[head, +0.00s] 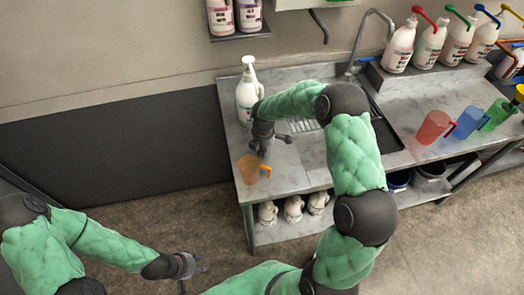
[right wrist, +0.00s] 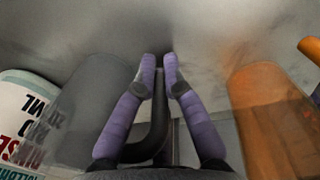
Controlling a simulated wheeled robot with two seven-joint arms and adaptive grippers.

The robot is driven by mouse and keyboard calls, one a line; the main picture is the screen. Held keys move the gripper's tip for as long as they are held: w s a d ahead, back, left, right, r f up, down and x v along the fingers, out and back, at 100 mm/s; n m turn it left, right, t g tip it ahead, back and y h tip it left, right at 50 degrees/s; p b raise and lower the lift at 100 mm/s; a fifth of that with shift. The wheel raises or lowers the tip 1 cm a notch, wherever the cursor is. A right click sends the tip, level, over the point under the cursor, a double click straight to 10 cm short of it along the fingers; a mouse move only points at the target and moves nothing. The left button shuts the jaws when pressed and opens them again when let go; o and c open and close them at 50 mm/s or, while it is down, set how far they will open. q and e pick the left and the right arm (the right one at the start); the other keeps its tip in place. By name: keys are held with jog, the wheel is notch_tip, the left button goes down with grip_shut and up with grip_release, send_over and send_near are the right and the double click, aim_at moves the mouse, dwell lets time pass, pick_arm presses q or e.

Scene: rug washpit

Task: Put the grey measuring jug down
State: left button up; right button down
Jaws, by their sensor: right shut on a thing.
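The grey measuring jug (right wrist: 95,110) shows in the right wrist view as a dark, see-through body left of my fingers. Its dark handle (right wrist: 155,140) lies between the fingers. My right gripper (right wrist: 160,68) is shut on the jug. In the head view my right gripper (head: 260,152) is low over the left end of the marble-look bench (head: 220,105); there the jug is hard to tell from the dark gripper. Whether the jug touches the bench is unclear. My left gripper (head: 197,268) is over the floor, away from the bench, too small to read its fingers.
An orange jug (head: 248,170) stands close by at the front left corner. A white pump bottle (head: 248,98) stands behind. Red (head: 433,127), blue (head: 467,123) and green (head: 497,115) jugs stand right of the sink (head: 385,135).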

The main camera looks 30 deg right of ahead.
jog(key=shift+f, duration=0.2)
jog(key=c, duration=1.3)
grip_release()
jog(key=shift+c, duration=0.2)
jog(key=shift+r, duration=0.6)
jog(key=r, duration=0.3)
jog(key=r+p, duration=0.1)
jog(key=r, duration=0.3)
jog(key=s+r, duration=0.1)
jog(key=r, duration=0.3)
jog(key=shift+r+p, duration=0.1)
jog(key=shift+p, duration=0.2)
